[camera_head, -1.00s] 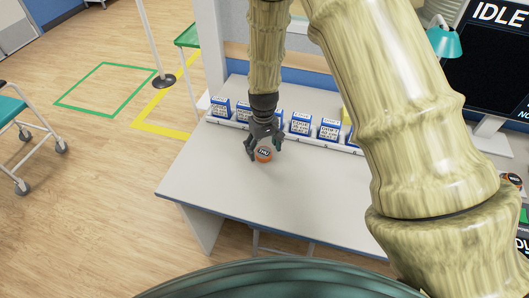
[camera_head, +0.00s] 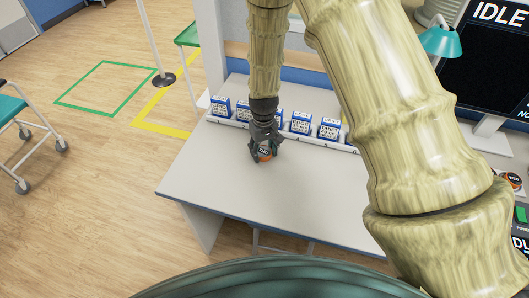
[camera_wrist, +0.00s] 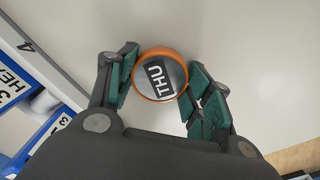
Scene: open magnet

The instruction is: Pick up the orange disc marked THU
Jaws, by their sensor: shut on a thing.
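The orange disc marked THU (camera_wrist: 160,76) has a grey top with a dark label. It is between the green-padded fingers of my gripper (camera_wrist: 163,88) in the wrist view, with a pad against each side. In the head view my gripper (camera_head: 265,156) is shut around the disc (camera_head: 265,153), low over the grey table (camera_head: 215,180). I cannot tell whether the disc still touches the table.
A white rail (camera_head: 228,122) with several blue-and-white boxes (camera_head: 300,122) runs along the table's back, just behind my gripper. Another round orange-rimmed disc (camera_head: 510,179) lies far right near the monitor (camera_head: 495,65). The table's front and left are clear.

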